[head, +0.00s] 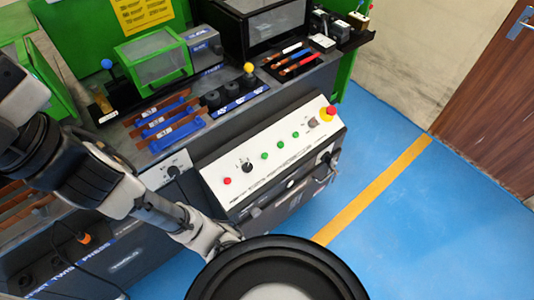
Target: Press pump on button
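A sloped white control panel (270,157) is on the front of the grey machine. From left to right it carries a red button (227,181), a black knob (247,167), several green buttons (264,156) and a red mushroom button on yellow (329,111). The panel labels are too small to read, so I cannot tell which button is pump on. My arm comes in from the left and runs in front of the machine, low and left of the panel. I cannot make out my gripper; a black round part of my body covers the bottom middle.
The machine top (225,115) holds copper bars on blue holders, dark dies, a yellow-knobbed lever (249,68) and a green-framed guard (155,60). An orange-tipped cable (83,238) hangs at lower left. Blue floor (420,235) with a yellow stripe is clear to the right, before a wooden door (495,110).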

